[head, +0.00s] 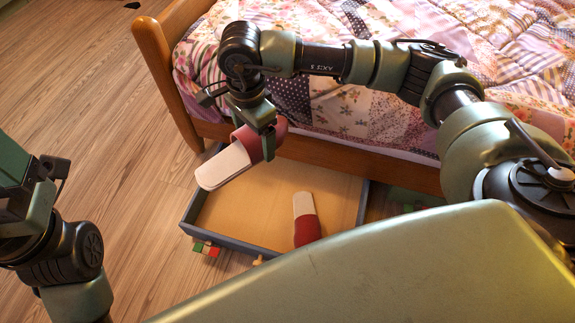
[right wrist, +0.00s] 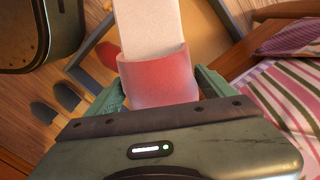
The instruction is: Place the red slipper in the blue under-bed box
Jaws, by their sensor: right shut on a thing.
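My right gripper (head: 258,142) is shut on a red slipper (head: 225,168) with a whitish sole. It holds the slipper tilted, above the back left part of the box. In the right wrist view, the slipper's red strap (right wrist: 160,80) is between the fingers and its pale sole (right wrist: 150,30) points away. The blue-grey under-bed box (head: 232,250) is pulled out beside the bed, with a tan bottom. A second red slipper (head: 306,231) lies inside it, toward the front right. My left gripper (head: 45,180) is at the left edge, away from the box; its jaw opening is unclear.
The wooden bed (head: 157,60) with a patchwork quilt (head: 375,115) stands right behind the box. Small coloured blocks (head: 206,249) lie on the floor by the box's front left corner. Other blocks lie to its right. The wood floor at left is mostly clear.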

